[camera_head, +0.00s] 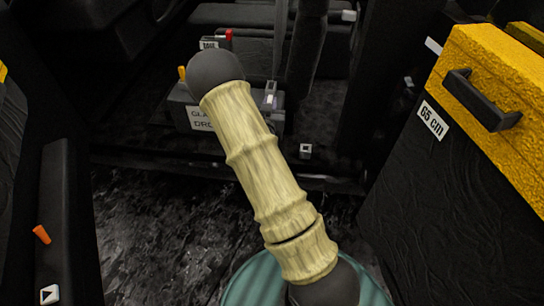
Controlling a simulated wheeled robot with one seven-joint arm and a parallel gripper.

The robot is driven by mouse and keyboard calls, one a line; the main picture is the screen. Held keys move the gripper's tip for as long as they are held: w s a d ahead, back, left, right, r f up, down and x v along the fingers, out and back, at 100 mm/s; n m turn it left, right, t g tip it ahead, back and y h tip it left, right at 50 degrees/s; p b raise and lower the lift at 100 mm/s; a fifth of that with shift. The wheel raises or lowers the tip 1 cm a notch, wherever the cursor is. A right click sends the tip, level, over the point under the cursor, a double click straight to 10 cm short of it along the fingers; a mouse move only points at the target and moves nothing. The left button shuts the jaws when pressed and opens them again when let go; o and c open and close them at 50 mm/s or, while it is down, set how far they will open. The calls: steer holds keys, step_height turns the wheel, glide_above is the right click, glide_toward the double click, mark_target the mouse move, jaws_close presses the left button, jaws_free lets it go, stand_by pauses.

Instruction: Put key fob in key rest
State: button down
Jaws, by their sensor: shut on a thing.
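I cannot make out the key fob or the key rest in this view. My own arm, a pale ribbed link between two dark round joints, crosses the middle of the picture and hides much behind it. My gripper does not show; the far end of the link stops at a dark joint in front of a dark box (178,108). This box has a white label, partly covered, that seems to begin "GLA" and "DRO".
A yellow case (492,62) with a black handle stands at the right on a dark block (440,210) labelled "65 cm". An orange piece (41,234) is on the dark panel at the left. Dark textured floor (150,240) lies open at lower left.

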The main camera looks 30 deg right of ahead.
steer(key=shift+w+d+r, duration=0.1)
steer(key=shift+d+r, duration=0.05)
steer(key=shift+d, duration=0.2)
step_height(320, 180, down, 14)
steer(key=b, duration=0.4)
steer(key=shift+r+b, duration=0.2)
steer(key=shift+b, duration=0.15)
steer(key=shift+f+b, duration=0.9)
steer(key=shift+f, duration=1.35)
steer(key=shift+f, duration=0.1)
steer(key=c, duration=1.4)
jaws_free()
